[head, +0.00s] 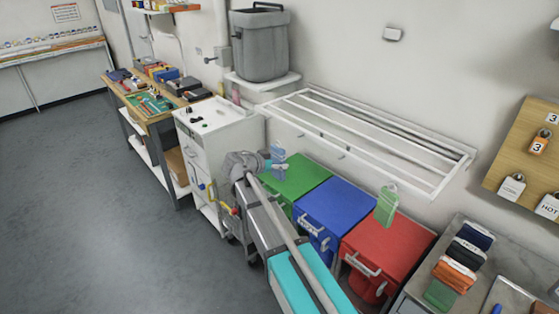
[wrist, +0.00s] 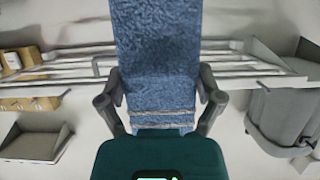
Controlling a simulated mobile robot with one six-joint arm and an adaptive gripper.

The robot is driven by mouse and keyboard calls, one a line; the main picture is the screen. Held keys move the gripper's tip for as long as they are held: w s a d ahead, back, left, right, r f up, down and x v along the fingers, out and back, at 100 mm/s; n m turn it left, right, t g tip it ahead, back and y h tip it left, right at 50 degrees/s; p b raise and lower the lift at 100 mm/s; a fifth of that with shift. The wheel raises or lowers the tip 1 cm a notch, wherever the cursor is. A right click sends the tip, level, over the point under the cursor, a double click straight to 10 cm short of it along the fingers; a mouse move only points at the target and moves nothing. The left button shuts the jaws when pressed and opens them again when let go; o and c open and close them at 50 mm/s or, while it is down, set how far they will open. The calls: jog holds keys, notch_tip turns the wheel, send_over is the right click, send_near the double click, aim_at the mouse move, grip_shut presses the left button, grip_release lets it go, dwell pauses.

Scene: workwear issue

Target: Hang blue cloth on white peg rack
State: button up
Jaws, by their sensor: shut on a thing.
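My gripper (wrist: 160,98) is shut on the blue cloth (wrist: 155,45), which lies between its two fingers in the wrist view. The cloth has pale stripes near its lower edge in that view. In the head view my gripper (head: 272,166) is partly hidden by my arm, and the blue cloth (head: 279,152) shows small beside it. The white peg rack (head: 370,140) is fixed to the wall, up and to the right of my gripper. In the wrist view the rack's bars (wrist: 230,65) show behind the cloth. I cannot tell whether the cloth touches the rack.
A green cloth (head: 387,206) hangs below the rack's right part. Green (head: 295,180), blue (head: 340,205) and red (head: 390,245) bins stand underneath. A grey bin (head: 260,45) sits on a wall shelf left of the rack. Folded cloths (head: 455,272) lie on a counter at right.

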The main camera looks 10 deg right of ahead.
jog(key=shift+w+d, duration=0.2)
jog(key=shift+d, duration=0.25)
jog(key=r+b+x, duration=0.1)
jog(key=r+x, duration=0.1)
jog(key=x, duration=0.7)
jog(key=shift+w+d, duration=0.35)
jog(key=shift+d, duration=0.2)
dwell(1.0)
dwell(0.7)
jog(key=o, duration=0.7)
jog(key=shift+o, duration=0.2)
